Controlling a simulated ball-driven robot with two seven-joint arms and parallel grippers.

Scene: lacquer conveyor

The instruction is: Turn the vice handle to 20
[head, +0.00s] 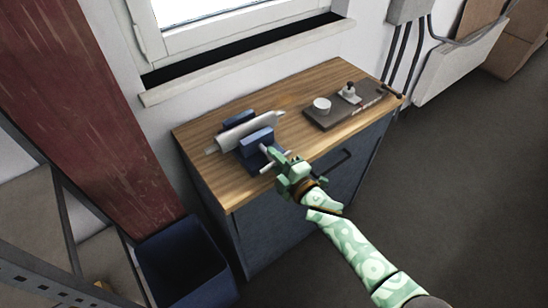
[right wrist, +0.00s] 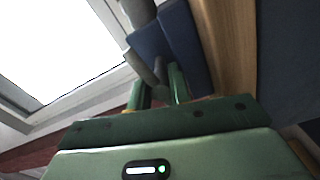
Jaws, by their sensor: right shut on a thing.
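A blue vice (head: 257,137) sits on the left part of a wooden bench top, with a pale grey cylindrical piece (head: 235,131) lying between its jaws. In the right wrist view the blue vice body (right wrist: 182,40) fills the upper middle. The grey vice handle (right wrist: 159,70) shows there between my green fingertips. My right gripper (head: 279,157) is at the front of the vice, shut on the handle. In the head view the gripper hides part of the handle. I cannot read any scale or number on the vice. My left gripper is not in view.
A dark board (head: 325,118) with a white round piece (head: 321,105) and a small knobbed metal block (head: 349,93) lies at the bench's right. The wooden top (head: 200,131) stands on a dark cabinet under the window. A blue bin (head: 183,262) stands left of it.

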